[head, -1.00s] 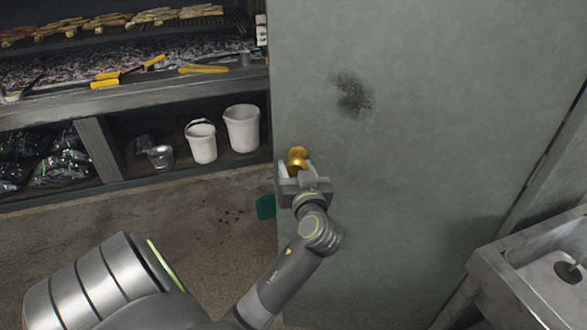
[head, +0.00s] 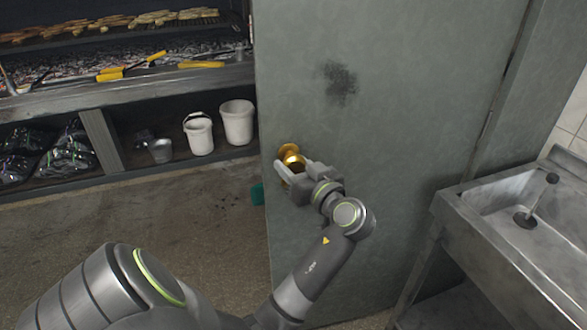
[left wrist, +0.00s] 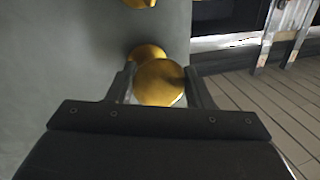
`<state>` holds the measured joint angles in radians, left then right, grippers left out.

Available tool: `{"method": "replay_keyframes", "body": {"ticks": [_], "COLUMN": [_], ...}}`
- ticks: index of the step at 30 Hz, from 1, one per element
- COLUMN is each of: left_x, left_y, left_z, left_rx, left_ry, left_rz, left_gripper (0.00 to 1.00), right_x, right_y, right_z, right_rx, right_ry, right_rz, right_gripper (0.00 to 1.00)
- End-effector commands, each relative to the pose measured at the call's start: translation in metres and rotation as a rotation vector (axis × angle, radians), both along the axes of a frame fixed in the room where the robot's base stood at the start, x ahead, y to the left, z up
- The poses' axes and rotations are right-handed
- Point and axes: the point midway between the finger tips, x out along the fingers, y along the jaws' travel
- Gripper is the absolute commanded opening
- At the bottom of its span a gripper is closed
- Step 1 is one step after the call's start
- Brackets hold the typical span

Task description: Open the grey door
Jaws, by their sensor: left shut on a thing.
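The grey door (head: 400,130) stands partly open, with a dark smudge on its upper part. Its round brass knob (head: 291,157) is near the door's left edge. My left gripper (head: 288,168) is shut on the knob, with a finger on each side. In the left wrist view the knob (left wrist: 160,82) sits between the two fingers, with the grey door face (left wrist: 60,50) to the left. Another brass piece (left wrist: 139,3) shows at the top edge of that view. My right gripper is not seen.
A steel sink (head: 500,215) stands to the right, close to the door. Beyond the door's left edge are a charcoal grill (head: 130,75) and a lower shelf with white buckets (head: 237,122) and black bags. The floor (head: 190,210) left of the door is open.

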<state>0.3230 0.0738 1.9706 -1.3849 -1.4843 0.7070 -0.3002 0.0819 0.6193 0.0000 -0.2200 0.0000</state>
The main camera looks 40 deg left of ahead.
Motion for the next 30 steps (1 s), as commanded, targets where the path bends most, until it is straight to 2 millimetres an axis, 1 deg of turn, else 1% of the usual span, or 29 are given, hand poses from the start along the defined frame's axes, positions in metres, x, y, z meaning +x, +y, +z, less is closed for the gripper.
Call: {"method": "replay_keyframes", "body": {"ticks": [4,10,11,15,22,30], "left_x": [0.0005,0.0005,0.0005,0.0004,0.0003,0.0024], "left_y": [-0.0001,0.0,0.0,0.0,-0.0001,-0.0006], "left_z": [0.0026,0.0024,0.0024,0.0018,0.0011,0.0001], "left_rx": [0.005,0.005,0.004,0.004,0.002,0.001], "left_ry": [-0.003,-0.003,-0.003,-0.003,-0.001,-0.001], "left_rz": [0.001,0.001,0.0,0.0,0.001,-0.003], "left_gripper": [0.05,0.05,0.49,0.67,0.67,0.67], "right_x": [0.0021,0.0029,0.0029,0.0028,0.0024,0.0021], "right_y": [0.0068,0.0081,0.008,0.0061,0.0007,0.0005], "right_z": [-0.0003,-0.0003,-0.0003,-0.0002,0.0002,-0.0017], "right_rx": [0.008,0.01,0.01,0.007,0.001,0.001], "right_ry": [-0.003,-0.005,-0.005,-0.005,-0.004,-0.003], "right_rz": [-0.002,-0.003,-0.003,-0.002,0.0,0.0], "right_gripper": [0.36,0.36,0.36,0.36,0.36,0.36]}}
